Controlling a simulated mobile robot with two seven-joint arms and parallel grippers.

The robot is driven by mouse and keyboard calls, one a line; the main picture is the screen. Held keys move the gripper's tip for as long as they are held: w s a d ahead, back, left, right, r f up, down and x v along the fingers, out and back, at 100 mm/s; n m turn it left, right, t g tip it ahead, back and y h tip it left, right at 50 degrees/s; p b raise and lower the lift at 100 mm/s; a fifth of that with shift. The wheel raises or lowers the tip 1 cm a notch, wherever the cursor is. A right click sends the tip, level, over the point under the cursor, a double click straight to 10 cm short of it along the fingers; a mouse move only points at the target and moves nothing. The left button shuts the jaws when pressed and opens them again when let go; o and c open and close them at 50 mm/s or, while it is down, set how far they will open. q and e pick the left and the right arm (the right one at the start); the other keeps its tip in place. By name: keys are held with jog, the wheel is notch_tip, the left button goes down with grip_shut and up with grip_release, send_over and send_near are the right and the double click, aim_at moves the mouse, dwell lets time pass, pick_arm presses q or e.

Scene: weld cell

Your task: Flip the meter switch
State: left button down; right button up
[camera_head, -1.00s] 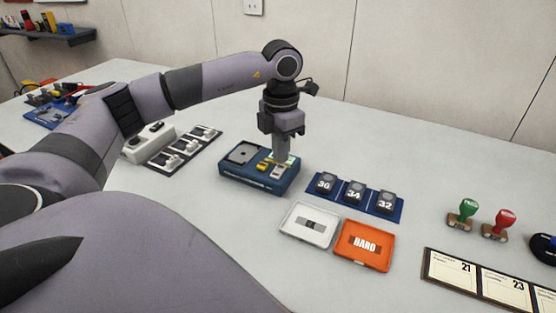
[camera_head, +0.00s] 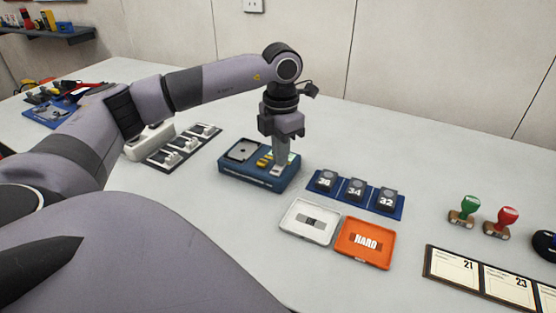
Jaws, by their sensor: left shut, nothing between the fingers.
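The blue meter (camera_head: 233,176) sits on the white table, with a grey square plate (camera_head: 242,151) on its left part and a yellow piece (camera_head: 264,160) near its middle. A pale green display shows partly behind my gripper. My left gripper (camera_head: 278,172) points straight down at the right part of the meter, shut and empty. Its fingertips are at or just above the top face near the switch; I cannot tell whether they touch. The fingers hide the switch itself. My right gripper is not in view.
Right of the meter is a blue strip with blocks marked 36, 34 and 32 (camera_head: 355,189). In front lie a white tray (camera_head: 294,232) and an orange HARD tray (camera_head: 374,257). A dark strip with white pieces (camera_head: 184,147) lies left. Green (camera_head: 468,205) and red (camera_head: 507,214) stamps stand right.

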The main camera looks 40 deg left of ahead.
pick_arm(q)
jog(key=shift+f, duration=0.35)
jog(key=shift+r+p, duration=2.7)
jog(key=shift+r, duration=0.85)
